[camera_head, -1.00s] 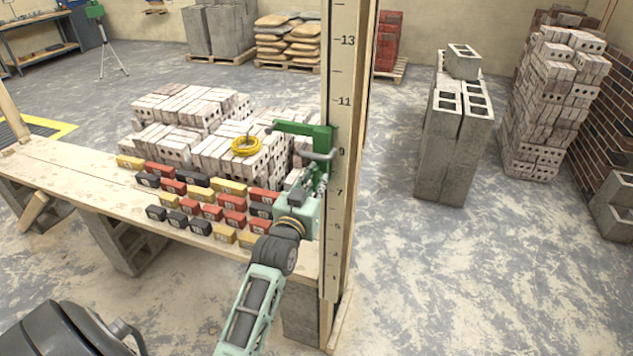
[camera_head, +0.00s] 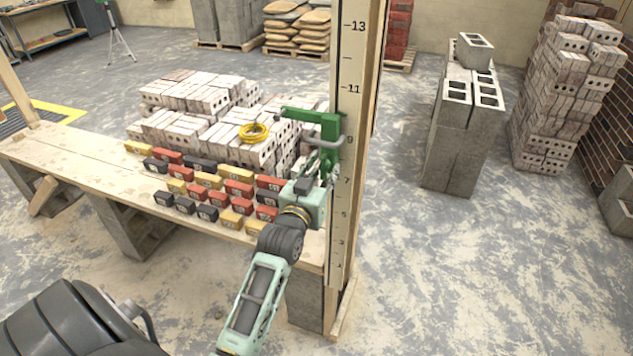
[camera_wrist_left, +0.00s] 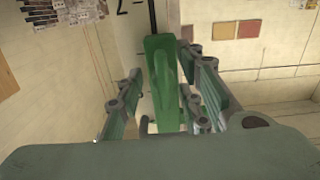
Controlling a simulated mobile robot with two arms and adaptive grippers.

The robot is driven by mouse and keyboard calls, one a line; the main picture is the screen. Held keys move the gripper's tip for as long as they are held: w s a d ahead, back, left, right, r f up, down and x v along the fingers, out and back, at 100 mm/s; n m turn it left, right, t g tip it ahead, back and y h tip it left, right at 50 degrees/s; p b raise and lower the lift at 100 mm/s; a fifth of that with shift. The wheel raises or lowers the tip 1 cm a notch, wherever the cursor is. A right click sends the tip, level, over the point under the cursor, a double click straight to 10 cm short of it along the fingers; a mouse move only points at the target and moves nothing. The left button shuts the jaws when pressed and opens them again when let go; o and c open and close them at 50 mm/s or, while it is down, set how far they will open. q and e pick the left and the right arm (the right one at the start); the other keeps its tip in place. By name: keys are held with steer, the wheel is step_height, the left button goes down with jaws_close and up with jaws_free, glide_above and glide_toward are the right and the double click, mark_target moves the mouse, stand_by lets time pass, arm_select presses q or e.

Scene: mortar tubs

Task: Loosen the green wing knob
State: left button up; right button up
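A green fitting (camera_head: 328,124) sits on the upright post with printed numbers (camera_head: 350,100). My left gripper (camera_head: 328,166) is just below and in front of this fitting, close to the post. In the left wrist view a green upright piece (camera_wrist_left: 164,75), which looks like the wing knob, stands between the fingers of my left gripper (camera_wrist_left: 165,95). A gap shows between it and the left finger. The right finger is close to it, and I cannot tell if it touches. In the head view the knob is largely hidden by the gripper. My right gripper is not in view.
A plank bench (camera_head: 75,160) carries several red, yellow and black blocks (camera_head: 215,190) left of the post. Behind are pale brick stacks (camera_head: 195,110) with a yellow coil (camera_head: 254,133). Grey concrete blocks (camera_head: 460,130) stand to the right.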

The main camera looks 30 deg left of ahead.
arm_select(q)
steer(key=v, duration=1.1)
steer(key=shift+s, duration=0.25)
steer(key=shift+f, duration=0.2)
steer(key=d+f+m+g+h+b, duration=0.1)
steer(key=d+f+g+b, duration=0.1)
steer(key=f, duration=1)
steer(key=d+f+g+h+b, duration=0.1)
steer(key=d+f+g+b, duration=0.15)
steer(key=f, duration=0.85)
steer(key=s+d+f+g+h+b, duration=0.1)
steer(key=s+d+f, duration=0.15)
steer(key=f, duration=0.55)
steer(key=s+d+f+m+g+b, duration=0.1)
steer(key=s+f, duration=0.2)
steer(key=f, duration=0.5)
steer(key=s+d+f+g+h+b, duration=0.1)
steer(key=s+d+f, duration=0.15)
steer(key=f, duration=0.55)
steer(key=s+d+f+m+g+b, duration=0.2)
steer(key=s+f+g+b, duration=0.25)
steer(key=s+f, duration=1.3)
steer(key=s+f+g+b, duration=0.1)
steer(key=s+f+g, duration=0.1)
steer(key=s+f, duration=0.3)
steer(key=s+a+f+m+g+b, duration=0.1)
steer(key=s+f, duration=0.4)
steer(key=s, duration=0.6)
steer(key=shift+s+a+g, duration=0.35)
steer(key=shift+g, duration=0.35)
